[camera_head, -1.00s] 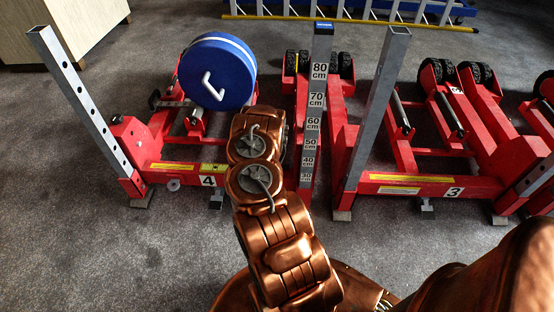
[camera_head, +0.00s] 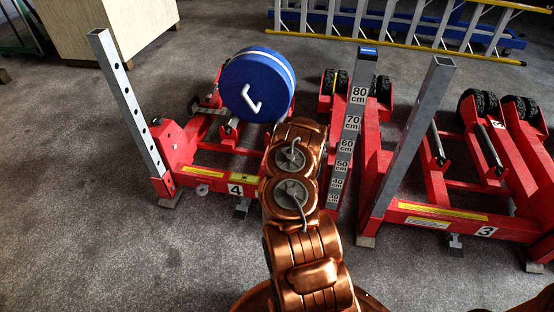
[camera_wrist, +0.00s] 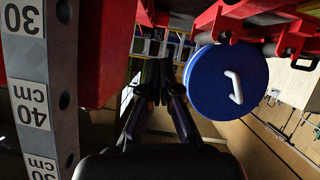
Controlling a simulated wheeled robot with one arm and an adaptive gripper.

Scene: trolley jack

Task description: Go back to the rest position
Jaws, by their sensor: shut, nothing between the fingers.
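My gripper (camera_wrist: 160,75) shows in the wrist view with its dark fingers together and nothing between them. In the head view it is hidden behind my copper arm. In the wrist view the grey post with cm marks (camera_wrist: 40,100) stands close on the left of my gripper, apart from it. A blue disc with a white handle (camera_wrist: 227,85) is to the right of the fingers. In the head view the disc (camera_head: 256,85) rests on the red jack numbered 4 (camera_head: 180,145), left of and beyond my arm.
The cm-marked post (camera_head: 352,120) and a second grey post (camera_head: 415,130) stand right of my arm. The red jack numbered 3 (camera_head: 440,215) is at the right. A ladder (camera_head: 400,28) lies at the back, a wooden cabinet (camera_head: 105,35) back left. Carpet is clear at front left.

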